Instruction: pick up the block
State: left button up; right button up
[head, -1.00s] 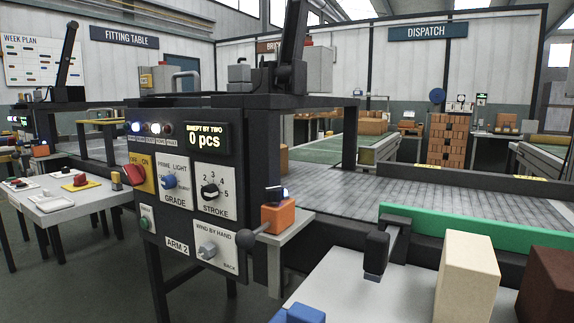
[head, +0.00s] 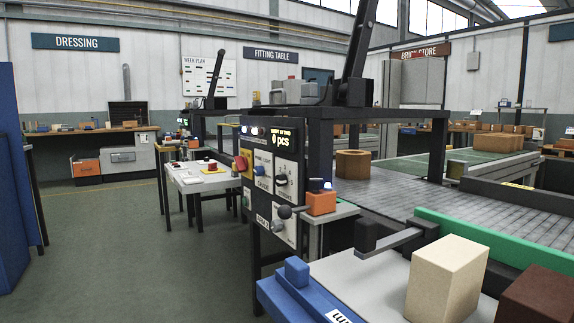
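Neither of my grippers shows in the head view. Several blocks show, and I cannot tell which one the task means. A cream block (head: 447,280) stands upright on a pale grey surface (head: 360,275) at the lower right. A dark brown block (head: 538,298) stands to its right, cut off by the frame edge. A small blue block-like piece (head: 297,271) sits on a blue edge part at the left of that surface. An orange-brown block with a hollow top (head: 353,163) sits on the grey conveyor farther back.
A control panel (head: 271,185) with knobs, a red button and a "0 pcs" display stands at centre. A dark bar (head: 405,240) reaches over the pale surface beside a green rail (head: 480,236). A white table (head: 205,183) stands behind. Open floor (head: 120,260) lies left.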

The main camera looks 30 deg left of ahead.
aim_at(350, 164)
jog(key=u, duration=0.4)
jog(key=i+j, duration=0.1)
jog(key=j, duration=0.3)
jog(key=i+j, duration=0.1)
jog(key=j, duration=0.3)
jog(key=i+j, duration=0.2)
jog(key=j, duration=0.15)
jog(key=i+j+z, duration=0.1)
jog(key=j, duration=0.25)
jog(key=i+j, duration=0.3)
jog(key=i+j+z, duration=0.1)
jog(key=j, duration=0.3)
jog(key=i+j, duration=0.25)
jog(key=i+j+z, duration=0.1)
jog(key=j, duration=0.4)
jog(key=i, duration=0.05)
